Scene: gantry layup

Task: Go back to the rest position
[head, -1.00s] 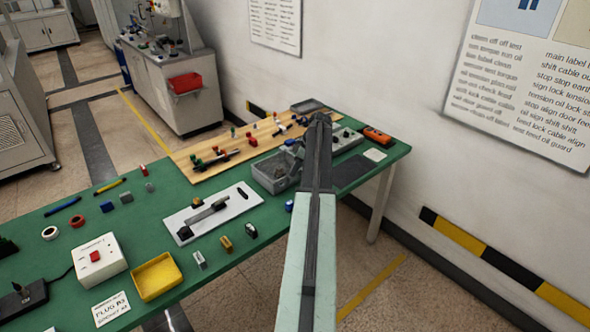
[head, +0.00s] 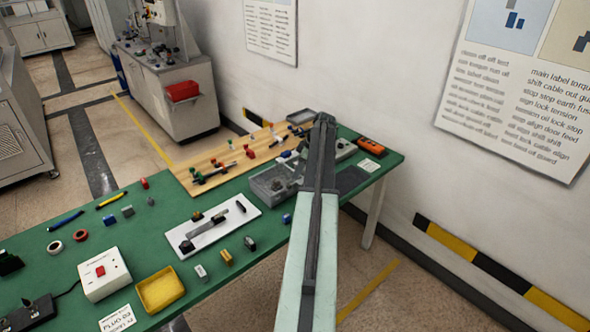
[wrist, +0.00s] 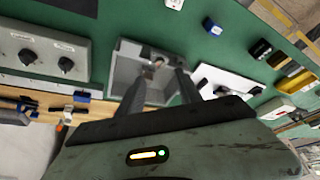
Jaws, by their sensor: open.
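My gripper (head: 323,122) is at the far end of my arm, which reaches over the right part of the green workbench (head: 160,215) in the head view. In the wrist view my gripper (wrist: 160,76) shows two dark, parted fingers with nothing between them. The fingers are in front of a grey open bin (wrist: 125,70) that holds small parts. The bin (head: 262,187) also shows just left of my arm in the head view. My arm hides part of the bench behind it.
A white plate with a dark fixture (head: 235,222), a yellow tray (head: 160,290) and a white box with a red switch (head: 105,274) lie to the left. A wooden board (head: 215,162) with small parts lies behind. A wall stands at the right.

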